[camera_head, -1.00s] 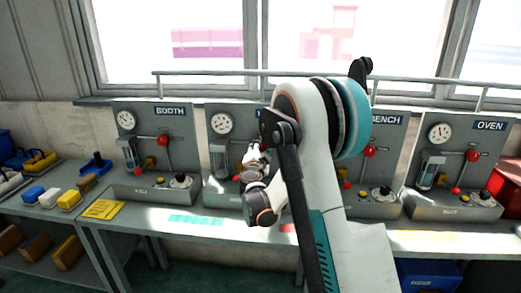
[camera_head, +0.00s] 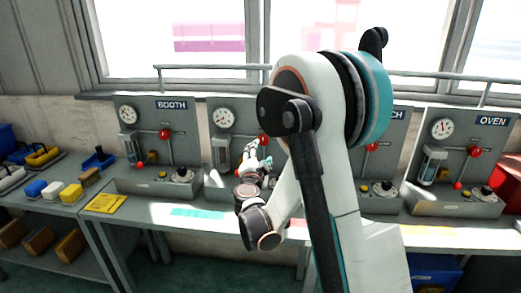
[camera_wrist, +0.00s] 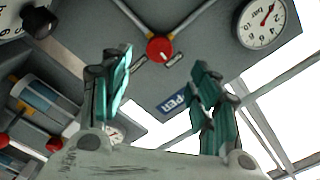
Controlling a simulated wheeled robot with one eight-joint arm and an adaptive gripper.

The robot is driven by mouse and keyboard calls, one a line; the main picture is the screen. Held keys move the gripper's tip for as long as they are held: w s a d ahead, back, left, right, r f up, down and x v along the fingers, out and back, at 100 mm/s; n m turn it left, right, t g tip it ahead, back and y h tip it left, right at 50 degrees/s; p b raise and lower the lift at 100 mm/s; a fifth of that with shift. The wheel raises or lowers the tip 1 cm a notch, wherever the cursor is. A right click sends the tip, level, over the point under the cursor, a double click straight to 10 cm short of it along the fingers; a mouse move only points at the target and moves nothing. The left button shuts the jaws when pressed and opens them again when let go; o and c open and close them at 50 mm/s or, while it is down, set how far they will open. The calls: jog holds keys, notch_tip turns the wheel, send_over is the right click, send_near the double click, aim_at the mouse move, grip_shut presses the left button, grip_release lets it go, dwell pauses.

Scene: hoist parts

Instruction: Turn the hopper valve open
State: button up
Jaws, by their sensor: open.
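The hopper panel (camera_head: 224,180) is the second from the left in the head view, its name hidden behind my arm. In the wrist view its label (camera_wrist: 172,104) is partly covered and reads "PER". A round red knob (camera_wrist: 160,50) with grey bars meeting at it shows in the wrist view. It also shows in the head view (camera_head: 263,140), just above my gripper (camera_head: 254,161). In the wrist view my gripper (camera_wrist: 163,62) is open, its teal-padded fingers on either side of the red knob's line. Nothing is between them; contact cannot be told.
A gauge (camera_wrist: 262,22), a black knob (camera_wrist: 38,22) and a glass cylinder (camera_wrist: 45,98) lie around the gripper. The booth panel (camera_head: 155,150) stands left and the oven panel (camera_head: 462,155) far right. A rail (camera_head: 210,67) runs above the panels.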

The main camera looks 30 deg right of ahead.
jog(key=shift+v, duration=1.2)
